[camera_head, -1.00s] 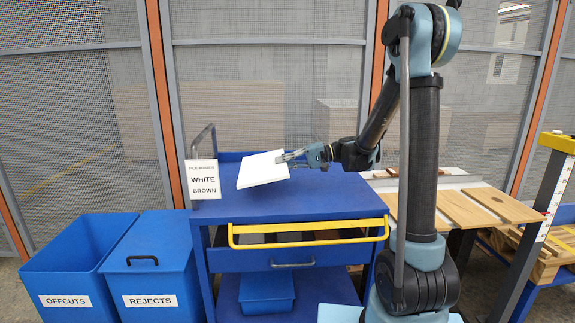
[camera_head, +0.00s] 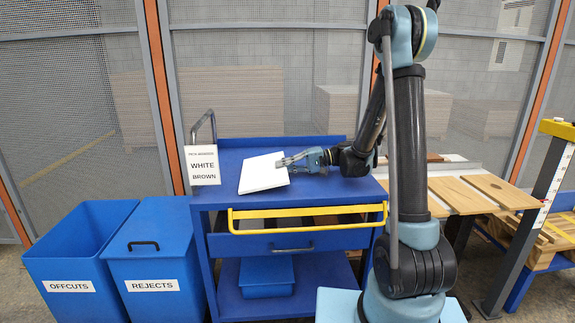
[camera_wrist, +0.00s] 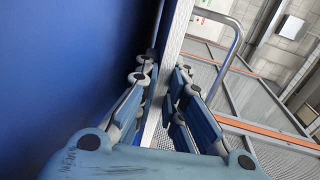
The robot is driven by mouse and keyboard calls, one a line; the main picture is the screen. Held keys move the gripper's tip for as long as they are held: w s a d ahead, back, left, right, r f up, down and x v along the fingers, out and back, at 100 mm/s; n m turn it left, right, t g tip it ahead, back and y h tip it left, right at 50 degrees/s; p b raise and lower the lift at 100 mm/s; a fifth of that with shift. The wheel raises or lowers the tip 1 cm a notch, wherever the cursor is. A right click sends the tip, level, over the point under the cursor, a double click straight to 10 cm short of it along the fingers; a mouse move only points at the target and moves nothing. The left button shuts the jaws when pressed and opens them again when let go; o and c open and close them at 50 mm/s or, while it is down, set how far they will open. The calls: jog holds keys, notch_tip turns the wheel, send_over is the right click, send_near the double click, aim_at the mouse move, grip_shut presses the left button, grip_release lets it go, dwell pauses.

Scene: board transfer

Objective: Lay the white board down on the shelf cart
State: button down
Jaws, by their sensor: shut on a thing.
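The white board (camera_head: 262,175) is over the left part of the blue shelf cart's top (camera_head: 330,190), looking close to level. My gripper (camera_head: 287,161) is shut on the board's right edge. In the wrist view my gripper's fingers (camera_wrist: 165,85) stand on either side of the board's pale edge (camera_wrist: 179,30), with the blue cart top (camera_wrist: 70,60) close on one side. I cannot tell whether the board touches the cart top.
A sign reading WHITE and BROWN (camera_head: 202,165) stands at the cart's left corner by a grey handle (camera_head: 204,124). A yellow rail (camera_head: 300,211) runs along the front. Blue OFFCUTS (camera_head: 70,255) and REJECTS (camera_head: 155,250) bins stand left. Wooden boards (camera_head: 462,193) lie right.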

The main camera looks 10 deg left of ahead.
jog(key=shift+f, duration=0.2)
dwell(0.5)
jog(key=c, duration=1.6)
grip_release()
jog(key=shift+o, duration=0.2)
jog(key=shift+s, duration=0.1)
jog(key=h, duration=0.4)
jog(key=shift+s+d+r+t, duration=0.1)
jog(key=shift+d+r+t, duration=0.1)
jog(key=shift+r+t, duration=0.2)
jog(key=h, duration=0.2)
jog(key=t+h, duration=0.1)
jog(key=h, duration=0.2)
jog(key=shift+w+d+r+h, duration=0.2)
jog(key=shift+d+h, duration=0.15)
jog(key=shift+h, duration=0.05)
jog(key=shift+d, duration=0.1)
